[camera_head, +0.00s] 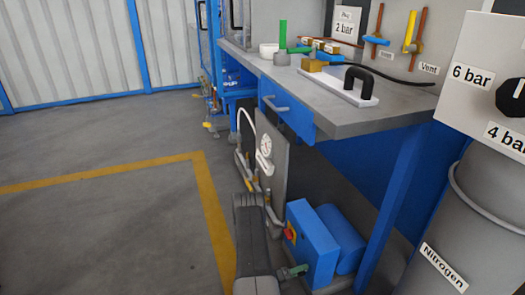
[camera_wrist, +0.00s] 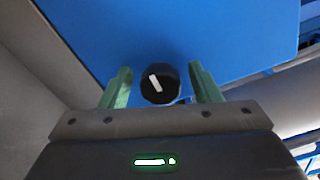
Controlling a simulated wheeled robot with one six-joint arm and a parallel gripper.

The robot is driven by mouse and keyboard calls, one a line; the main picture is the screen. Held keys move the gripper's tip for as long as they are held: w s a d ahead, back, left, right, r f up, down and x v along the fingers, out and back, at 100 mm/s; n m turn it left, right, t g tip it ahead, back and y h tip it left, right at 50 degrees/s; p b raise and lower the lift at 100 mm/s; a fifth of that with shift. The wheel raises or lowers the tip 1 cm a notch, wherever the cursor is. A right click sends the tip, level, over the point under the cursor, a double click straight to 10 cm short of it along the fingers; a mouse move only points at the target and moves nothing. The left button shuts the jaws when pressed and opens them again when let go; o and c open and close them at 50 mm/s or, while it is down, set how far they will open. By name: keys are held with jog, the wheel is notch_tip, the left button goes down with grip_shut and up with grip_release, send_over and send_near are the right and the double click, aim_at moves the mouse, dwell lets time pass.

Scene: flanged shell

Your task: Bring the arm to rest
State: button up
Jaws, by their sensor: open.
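My gripper (camera_wrist: 160,70) is open, with its two green fingers apart. In the wrist view a round black knob (camera_wrist: 158,85) with a white mark sits between the fingers, with a gap on each side. The knob is on a blue face (camera_wrist: 190,30). In the head view my dark arm reaches down at bottom centre. My green fingertips (camera_head: 295,270) show low beside a blue box (camera_head: 318,252) under the bench. The knob cannot be made out in the head view.
A red and yellow switch (camera_head: 291,232) is on the box. The grey bench (camera_head: 345,118) overhangs the box. A grey nitrogen cylinder (camera_head: 480,215) stands at right. Open floor (camera_head: 110,225) lies to the left.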

jog(key=shift+s+r+m, duration=0.1)
jog(key=shift+m, duration=2.2)
